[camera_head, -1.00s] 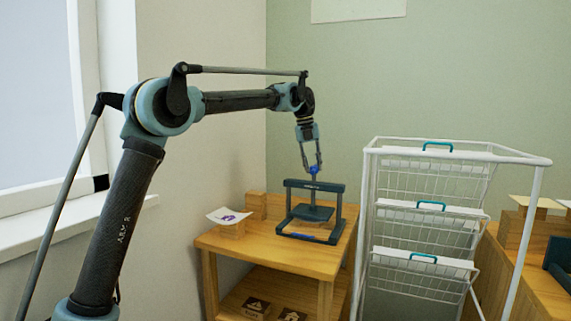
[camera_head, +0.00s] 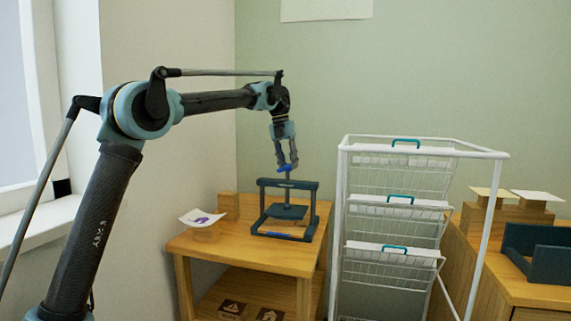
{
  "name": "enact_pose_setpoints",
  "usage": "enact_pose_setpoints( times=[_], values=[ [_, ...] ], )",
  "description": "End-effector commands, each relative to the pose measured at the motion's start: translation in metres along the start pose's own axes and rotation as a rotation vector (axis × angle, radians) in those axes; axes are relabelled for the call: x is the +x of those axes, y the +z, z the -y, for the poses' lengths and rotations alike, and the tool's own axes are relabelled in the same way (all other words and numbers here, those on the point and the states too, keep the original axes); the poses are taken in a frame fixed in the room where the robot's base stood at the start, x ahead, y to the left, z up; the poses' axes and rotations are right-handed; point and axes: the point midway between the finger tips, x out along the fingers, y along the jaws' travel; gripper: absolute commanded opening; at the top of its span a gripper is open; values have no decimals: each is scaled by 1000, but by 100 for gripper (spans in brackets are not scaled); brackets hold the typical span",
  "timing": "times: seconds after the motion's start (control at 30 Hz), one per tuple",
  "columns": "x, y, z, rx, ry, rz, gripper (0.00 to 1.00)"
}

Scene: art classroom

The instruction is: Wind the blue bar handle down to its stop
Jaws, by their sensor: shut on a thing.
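A dark press frame (camera_head: 262,208) stands upright on the wooden table, with a flat plate (camera_head: 287,212) hanging inside it above its base. The blue bar handle (camera_head: 286,169) sits at the top of the press screw, just above the frame's crossbar. My gripper (camera_head: 286,166) points down over the press and is shut on the blue bar handle. The fingers hide part of the handle. A gap shows between the plate and the base, though the base surface is partly hidden.
The wooden table (camera_head: 200,245) also bears a block with a printed paper (camera_head: 201,217). A white wire basket rack (camera_head: 345,230) stands close on the right. A wall and window sill (camera_head: 40,220) bound the left. Stamp blocks (camera_head: 270,314) lie on the lower shelf.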

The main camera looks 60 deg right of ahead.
Motion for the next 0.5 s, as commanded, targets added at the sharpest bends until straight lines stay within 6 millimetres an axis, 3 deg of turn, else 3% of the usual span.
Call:
enact_pose_setpoints(
  times=[0.27,0.3,0.33,0.37,0.5],
  values=[
    [-3,-3,-3,-4,1,-4,0],
    [-3,-3,-4,-5,2,-5,35],
    [-3,-3,-4,-5,2,-5,42],
    [-3,-3,-4,-5,2,-4,47],
    [-2,-2,-4,-5,2,-2,47]
  ],
)
